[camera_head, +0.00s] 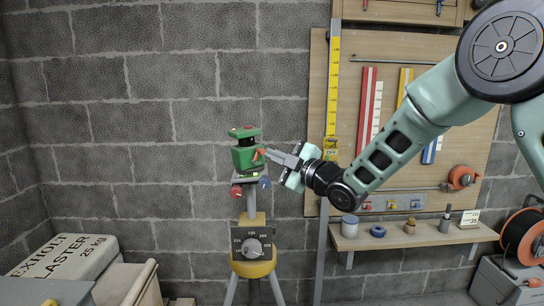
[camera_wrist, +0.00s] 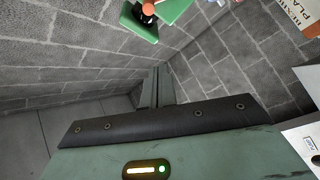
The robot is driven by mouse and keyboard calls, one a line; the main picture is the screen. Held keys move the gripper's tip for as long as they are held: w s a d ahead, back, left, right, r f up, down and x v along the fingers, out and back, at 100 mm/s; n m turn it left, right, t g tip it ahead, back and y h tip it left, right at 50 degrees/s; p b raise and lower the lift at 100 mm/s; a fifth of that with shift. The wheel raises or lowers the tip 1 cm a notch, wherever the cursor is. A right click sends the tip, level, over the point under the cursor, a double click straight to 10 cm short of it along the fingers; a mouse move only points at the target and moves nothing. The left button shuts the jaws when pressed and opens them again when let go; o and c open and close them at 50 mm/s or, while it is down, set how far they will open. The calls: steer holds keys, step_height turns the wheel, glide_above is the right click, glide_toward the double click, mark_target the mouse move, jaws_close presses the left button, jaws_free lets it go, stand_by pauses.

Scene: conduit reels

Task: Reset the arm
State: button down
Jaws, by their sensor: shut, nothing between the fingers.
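My arm reaches in from the right in the head view. My gripper (camera_head: 268,153) points left, its fingers together with nothing between them. I cannot tell the exact gap in depth.
A wooden tool board (camera_head: 398,110) hangs behind my arm, with a yellow staff (camera_head: 333,70) at its left edge. A shelf (camera_head: 415,237) with small items is below. A plaster bag (camera_head: 65,258) lies lower left; an orange reel (camera_head: 522,238) stands lower right.

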steer(key=s+f+m+g+h+p, duration=0.2)
steer(key=s+m+g+h, duration=0.15)
steer(key=s, duration=0.55)
steer(key=s+f+m+g+h+p, duration=0.25)
steer(key=s+m+h, duration=0.2)
steer(key=s, duration=0.45)
steer(key=s+d+f+m+g+h+p, duration=0.1)
steer(key=s+d+g, duration=0.3)
steer(key=s, duration=0.9)
steer(key=s+d+f+m+g+h+p, duration=0.1)
steer(key=s+d+f+m+g+h, duration=0.1)
steer(key=s, duration=1)
steer(key=shift+s+d+m+g+h, duration=0.4)
steer(key=shift+d+m+g+h, duration=0.45)
steer(key=shift+d+g, duration=0.4)
